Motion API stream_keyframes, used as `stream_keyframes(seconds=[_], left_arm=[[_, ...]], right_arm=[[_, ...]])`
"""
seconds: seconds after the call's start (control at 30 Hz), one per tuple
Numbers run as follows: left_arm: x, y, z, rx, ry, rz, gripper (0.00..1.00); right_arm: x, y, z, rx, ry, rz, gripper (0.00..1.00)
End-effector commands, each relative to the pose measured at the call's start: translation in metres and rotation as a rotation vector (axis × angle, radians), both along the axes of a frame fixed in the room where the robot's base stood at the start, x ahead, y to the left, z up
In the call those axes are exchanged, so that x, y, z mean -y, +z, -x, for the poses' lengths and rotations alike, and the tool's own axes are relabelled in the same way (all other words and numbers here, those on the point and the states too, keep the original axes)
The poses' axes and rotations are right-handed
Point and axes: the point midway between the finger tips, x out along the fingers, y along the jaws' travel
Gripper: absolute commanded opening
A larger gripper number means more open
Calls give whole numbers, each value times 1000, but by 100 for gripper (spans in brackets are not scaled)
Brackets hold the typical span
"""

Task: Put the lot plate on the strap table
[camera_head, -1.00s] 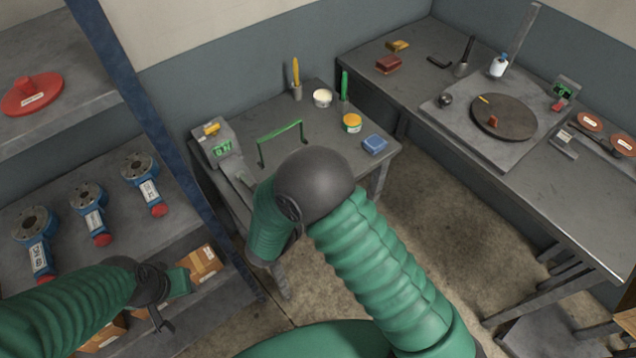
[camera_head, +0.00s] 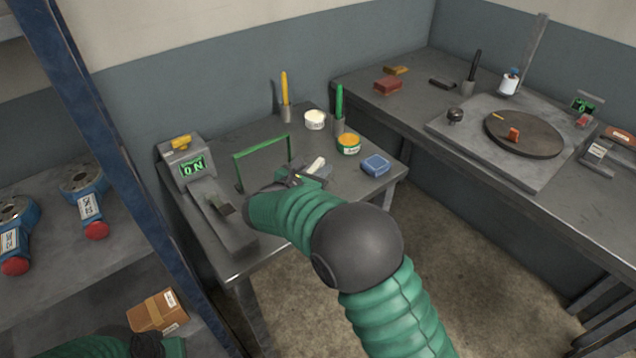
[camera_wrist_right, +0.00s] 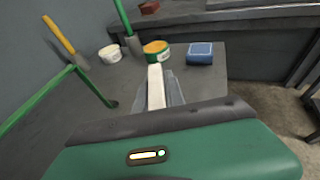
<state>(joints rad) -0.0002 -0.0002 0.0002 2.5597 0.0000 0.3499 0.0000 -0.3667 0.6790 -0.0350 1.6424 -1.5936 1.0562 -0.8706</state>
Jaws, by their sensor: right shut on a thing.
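My right gripper (camera_head: 296,179) is over the small grey table (camera_head: 230,125), beside the foot of a green arch-shaped frame (camera_head: 262,150). It is shut on a small pale, flat piece (camera_head: 316,166), which I take to be the lot plate. In the right wrist view the pale piece (camera_wrist_right: 156,88) stands out beyond the green gripper body, with greyish surfaces beside it. Any label on it is unreadable, and I cannot tell whether it touches the table. My left arm (camera_head: 95,347) shows only at the bottom left, and its jaws are not clear.
On the small table stand a device with a green display (camera_head: 190,165), a white tub (camera_head: 315,119), a yellow-orange tub (camera_head: 348,144) and a blue box (camera_head: 375,165). A blue rack post (camera_head: 100,150) stands left. The front right tabletop is clear.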

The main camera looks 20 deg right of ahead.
Motion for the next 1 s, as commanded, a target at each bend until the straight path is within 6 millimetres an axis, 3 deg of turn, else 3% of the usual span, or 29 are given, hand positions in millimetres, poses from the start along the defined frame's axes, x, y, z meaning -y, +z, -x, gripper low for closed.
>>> stream_keyframes(seconds=[0.03,0.1,0.37,0.4,0.57,1.0], left_arm=[[0,-7,0,0,0,0,36],[0,-9,0,-1,0,0,36],[0,-8,0,-1,0,0,36],[0,-8,0,-1,0,0,36],[0,-8,0,-1,0,0,36],[0,-2,0,-1,0,0,36]], right_arm=[[0,-16,0,-4,1,3,0],[0,-25,0,-3,0,1,0],[0,-25,0,-2,1,1,0],[0,-26,0,-2,1,1,16],[0,-26,0,-2,1,1,36],[-1,-19,1,-1,-1,1,36]])
